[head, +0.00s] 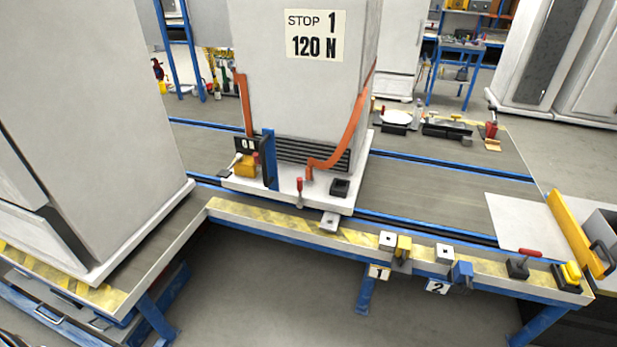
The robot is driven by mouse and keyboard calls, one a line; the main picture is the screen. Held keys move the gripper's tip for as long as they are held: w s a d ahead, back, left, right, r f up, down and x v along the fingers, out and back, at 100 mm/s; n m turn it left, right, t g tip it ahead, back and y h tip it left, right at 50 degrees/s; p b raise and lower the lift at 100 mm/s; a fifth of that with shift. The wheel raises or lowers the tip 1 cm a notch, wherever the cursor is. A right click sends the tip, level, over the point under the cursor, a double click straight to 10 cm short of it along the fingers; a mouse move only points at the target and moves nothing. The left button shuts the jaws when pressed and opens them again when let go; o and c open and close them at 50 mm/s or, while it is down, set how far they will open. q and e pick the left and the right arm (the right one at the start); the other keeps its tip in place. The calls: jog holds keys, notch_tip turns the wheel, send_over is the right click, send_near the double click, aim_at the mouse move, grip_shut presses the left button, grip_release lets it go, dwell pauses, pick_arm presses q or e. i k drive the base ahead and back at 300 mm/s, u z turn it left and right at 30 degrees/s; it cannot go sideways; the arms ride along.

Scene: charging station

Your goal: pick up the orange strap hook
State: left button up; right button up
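In the head view an orange strap (350,133) runs down the right edge of the tall white cabinet (258,88) and bends left across its dark slatted lower front. Its lower end, the orange hook (310,173), hangs low before the slats, just above the white base plate. I cannot tell whether the hook touches the plate. A second orange strap (244,105) hangs down the left side of the cabinet; its lower end is by a black counter box (246,145). Neither of my grippers is in view.
A blue upright (269,160), a red-handled clamp (299,190) and a black block (340,187) stand on the plate. A yellow-striped rail (290,222) crosses in front, with yellow (402,248) and blue (461,271) fixtures. Another large white cabinet (90,110) fills the left.

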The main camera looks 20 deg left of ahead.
aim_at(310, 176)
jog(key=u, duration=1.6)
jog(key=i, duration=1.85)
jog(key=z, duration=2.85)
